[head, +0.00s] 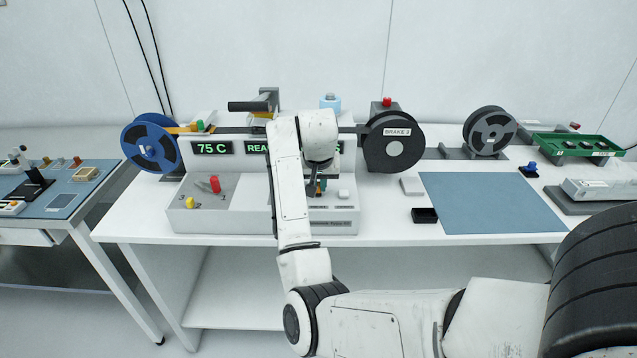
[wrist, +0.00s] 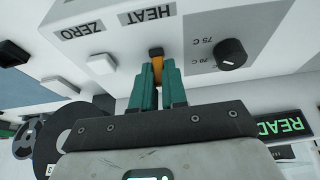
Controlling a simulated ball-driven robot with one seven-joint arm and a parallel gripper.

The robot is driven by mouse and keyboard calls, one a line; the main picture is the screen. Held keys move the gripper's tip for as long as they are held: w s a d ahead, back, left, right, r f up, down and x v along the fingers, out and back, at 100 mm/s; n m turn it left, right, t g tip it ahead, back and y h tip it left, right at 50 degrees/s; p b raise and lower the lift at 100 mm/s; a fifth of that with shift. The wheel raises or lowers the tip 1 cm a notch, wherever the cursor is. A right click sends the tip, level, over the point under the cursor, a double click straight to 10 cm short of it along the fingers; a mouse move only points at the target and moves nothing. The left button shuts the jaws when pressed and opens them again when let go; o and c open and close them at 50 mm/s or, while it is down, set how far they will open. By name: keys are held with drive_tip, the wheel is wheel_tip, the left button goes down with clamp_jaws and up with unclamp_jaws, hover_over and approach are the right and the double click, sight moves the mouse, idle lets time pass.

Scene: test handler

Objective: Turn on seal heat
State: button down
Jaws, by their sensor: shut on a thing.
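The seal heat switch (wrist: 157,66) is a small amber lever with a dark end, beside the HEAT label (wrist: 148,16) in the wrist view. The label appears upside down there. My gripper (wrist: 158,78) has green fingers, shut on the lever from either side. Much of the lever is hidden between them. Which position the lever is in cannot be told.
A black knob (wrist: 232,53) with 75 C and 70 C marks and a white ZERO button (wrist: 61,88) are near the switch. The display (head: 212,148) reads 75 C. A red lever (head: 215,184) and yellow knob (head: 190,202) stand left. The blue mat (head: 490,202) is clear.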

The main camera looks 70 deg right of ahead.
drive_tip(key=shift+r+p, duration=0.15)
drive_tip(key=shift+p, duration=0.2)
drive_tip(key=shift+d+r+p, duration=0.1)
drive_tip(key=shift+r+p, duration=0.05)
drive_tip(key=shift+p, duration=0.35)
drive_tip(key=y+p, duration=0.1)
drive_tip(key=p, duration=0.1)
drive_tip(key=shift+w+d+p, duration=0.1)
drive_tip(key=shift+d+p, duration=0.1)
drive_tip(key=shift+p, duration=0.1)
drive_tip(key=shift+d+g+y+p, duration=0.15)
drive_tip(key=shift+g+y+p, duration=0.25)
drive_tip(key=shift+y+p, duration=0.45)
drive_tip(key=shift+w+f+p, duration=0.1)
drive_tip(key=shift+f+p, duration=0.3)
drive_tip(key=shift+p, duration=0.05)
drive_tip(key=shift+y, duration=0.25)
drive_tip(key=c, duration=1.2)
unclamp_jaws()
drive_tip(key=shift+d, duration=0.1)
drive_tip(key=shift+o, duration=0.2)
drive_tip(key=shift+g, duration=0.3)
